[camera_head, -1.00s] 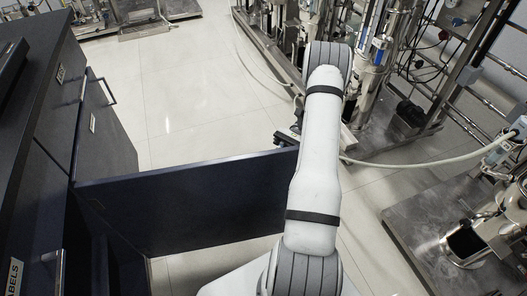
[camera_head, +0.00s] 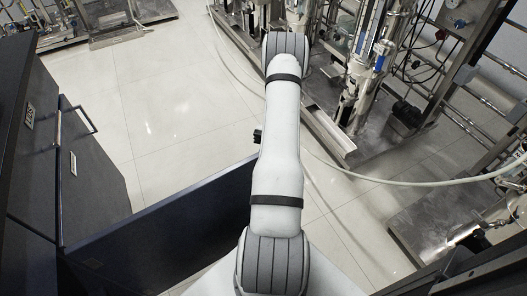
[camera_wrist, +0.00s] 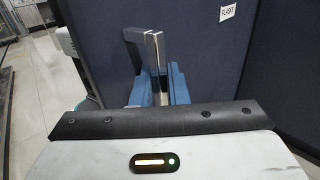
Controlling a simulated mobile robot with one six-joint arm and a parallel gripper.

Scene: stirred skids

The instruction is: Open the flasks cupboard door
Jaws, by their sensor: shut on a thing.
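The flasks cupboard door (camera_head: 185,225) is a dark blue-black panel standing swung out from the cabinet in the head view. In the wrist view the door (camera_wrist: 195,50) fills much of the background, with a white FLASKS label (camera_wrist: 228,13) at the top. A metal bar handle (camera_wrist: 151,48) stands out from it. My gripper (camera_wrist: 160,92) has its blue fingers shut on the lower part of this handle. In the head view my white arm hides the gripper and the handle.
A dark cabinet (camera_head: 30,160) with a handled front stands at left. Steel skids with pipes (camera_head: 345,110) stand at right, and a pale hose (camera_head: 400,183) runs from there. Pale tiled floor (camera_head: 170,90) is clear beyond the door.

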